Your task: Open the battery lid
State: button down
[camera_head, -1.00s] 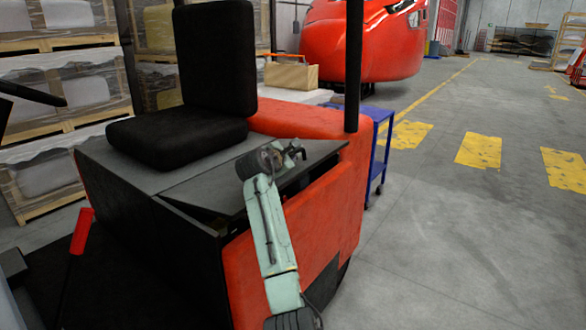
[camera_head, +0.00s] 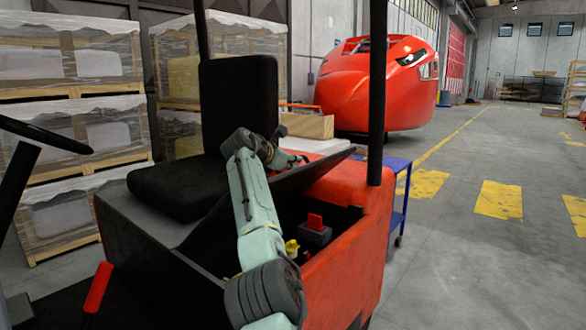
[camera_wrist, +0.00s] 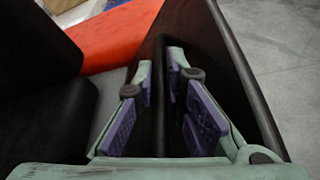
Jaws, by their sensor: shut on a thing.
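The battery lid (camera_head: 322,170) is a flat dark panel on the red vehicle, raised and tilted up towards the seat. Below it the compartment is open, showing a grey battery part with a red piece (camera_head: 314,222) on top and a yellow piece (camera_head: 291,247). My gripper (camera_head: 303,159) is at the lid's upper edge, partly hidden by my arm.
The black seat (camera_head: 240,110) stands right behind the lid. A black post (camera_head: 377,90) rises at the right corner of the vehicle. A blue cart (camera_head: 397,185) is beyond it. A steering wheel (camera_head: 45,135) is at left. Open floor lies to the right.

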jog(key=shift+w+a+r, duration=0.15)
jog(key=shift+a+r, duration=0.2)
jog(key=shift+r, duration=0.1)
jog(key=c, duration=1.9)
grip_release()
jog(key=shift+f, duration=0.15)
jog(key=v, duration=1.2)
jog(key=shift+f, duration=0.1)
